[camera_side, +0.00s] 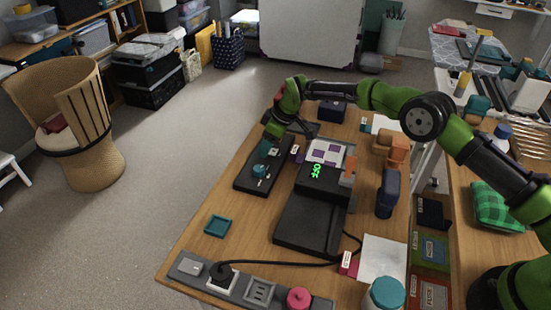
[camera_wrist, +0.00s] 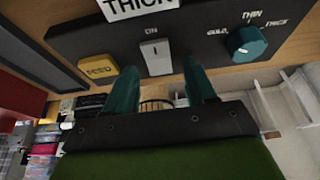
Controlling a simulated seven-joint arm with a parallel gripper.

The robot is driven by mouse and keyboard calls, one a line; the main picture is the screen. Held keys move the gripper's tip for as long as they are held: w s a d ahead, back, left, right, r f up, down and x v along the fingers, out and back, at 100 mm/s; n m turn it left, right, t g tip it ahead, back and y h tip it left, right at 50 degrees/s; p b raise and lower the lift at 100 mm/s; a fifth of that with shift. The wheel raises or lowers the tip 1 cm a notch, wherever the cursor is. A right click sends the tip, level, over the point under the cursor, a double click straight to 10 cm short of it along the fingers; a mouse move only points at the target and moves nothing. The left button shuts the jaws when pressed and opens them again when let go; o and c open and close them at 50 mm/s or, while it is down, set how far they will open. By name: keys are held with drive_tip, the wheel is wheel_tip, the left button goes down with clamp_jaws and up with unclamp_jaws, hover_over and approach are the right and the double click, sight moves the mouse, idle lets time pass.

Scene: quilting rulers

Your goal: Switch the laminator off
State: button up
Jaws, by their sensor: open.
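In the wrist view the panel (camera_wrist: 200,40) carries a white rocker switch (camera_wrist: 157,57) under the label ON, a yellow button (camera_wrist: 98,71) at left and a teal knob (camera_wrist: 247,43) at right. My gripper (camera_side: 270,145) is at the panel's far end. In the wrist view my gripper (camera_wrist: 163,80) is open, its teal fingers either side of the switch; contact cannot be told.
A power strip (camera_side: 245,287) with a plugged-in black cable runs along the table's front edge. A teal tray (camera_side: 217,225) lies left of the laminator. A blue-handled tool (camera_side: 388,193) stands to its right. Bare table shows between the tray and the laminator.

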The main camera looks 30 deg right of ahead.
drive_tip(key=shift+c, duration=0.3)
clamp_jaws()
drive_tip(key=shift+w+h, duration=0.3)
drive_tip(key=shift+s+g, duration=0.1)
drive_tip(key=shift+g, duration=0.3)
drive_tip(key=shift+o, duration=0.3)
unclamp_jaws()
drive_tip(key=shift+s, duration=0.1)
drive_tip(key=shift+r, duration=0.1)
drive_tip(key=v, duration=1.6)
drive_tip(key=shift+r, duration=0.4)
drive_tip(key=shift+s+a, duration=0.1)
